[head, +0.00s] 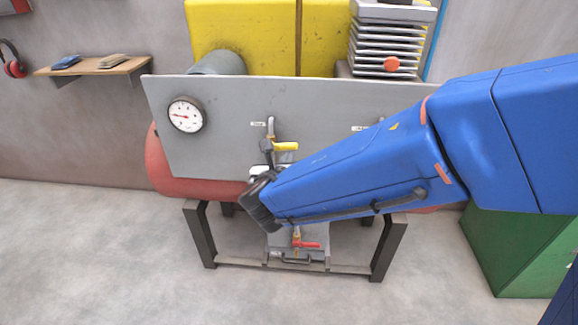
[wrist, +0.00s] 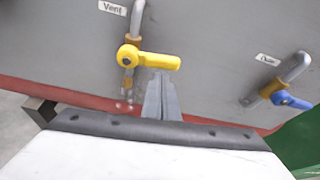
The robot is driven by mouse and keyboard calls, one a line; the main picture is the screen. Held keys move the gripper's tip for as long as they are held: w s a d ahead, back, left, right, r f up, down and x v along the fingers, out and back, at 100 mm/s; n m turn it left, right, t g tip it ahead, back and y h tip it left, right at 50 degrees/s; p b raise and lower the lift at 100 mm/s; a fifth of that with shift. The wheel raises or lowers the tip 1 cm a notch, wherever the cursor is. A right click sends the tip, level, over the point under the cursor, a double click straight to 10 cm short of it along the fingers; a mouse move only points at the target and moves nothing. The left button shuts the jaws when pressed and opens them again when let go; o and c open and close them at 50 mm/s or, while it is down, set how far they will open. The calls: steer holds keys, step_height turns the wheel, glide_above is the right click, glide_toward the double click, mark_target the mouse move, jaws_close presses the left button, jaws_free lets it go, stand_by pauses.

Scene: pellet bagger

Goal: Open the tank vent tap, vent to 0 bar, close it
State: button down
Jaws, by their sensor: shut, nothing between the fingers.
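The vent tap's yellow lever (head: 286,146) is on the grey panel (head: 215,150). In the wrist view the lever (wrist: 150,59) lies crosswise to its short pipe, pointing right, under a label reading "Vent" (wrist: 112,7). My gripper (wrist: 160,77) is shut and empty, its fingertips just below the lever's right half; I cannot tell whether they touch it. In the head view my gripper (head: 267,148) is partly hidden by my blue arm. The round pressure gauge (head: 186,115) is at the panel's upper left; its needle points left, its value too small to read.
A blue-handled tap (wrist: 290,100) is to the right on the panel. A red-handled tap (head: 306,244) hangs below the red tank (head: 165,170). A green cabinet (head: 515,245) stands at the right. The floor at the left is clear.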

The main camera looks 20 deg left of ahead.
mark_target(289, 145)
steer(key=shift+r+n+h, duration=0.3)
steer(key=shift+r+n, duration=0.1)
stand_by(0.6)
steer(key=r+n, duration=0.1)
steer(key=n+h, duration=0.1)
steer(key=n, duration=0.1)
steer(key=r+n+t+h, duration=0.1)
steer(key=shift+s+a+r, duration=0.1)
steer(key=shift+a+r, duration=0.15)
steer(key=shift+r, duration=0.1)
steer(key=a+r+n+t, duration=0.1)
steer(key=n, duration=0.1)
steer(key=n+h, duration=0.1)
steer(key=n, duration=0.1)
steer(key=a+r+n+t+h, duration=0.1)
steer(key=n, duration=0.2)
steer(key=shift+s+a+r+t, duration=0.3)
steer(key=shift+a, duration=0.05)
steer(key=shift+a+r, duration=0.1)
steer(key=shift+a, duration=0.05)
steer(key=shift+s+a, duration=0.1)
steer(key=shift+a, duration=0.05)
stand_by(0.4)
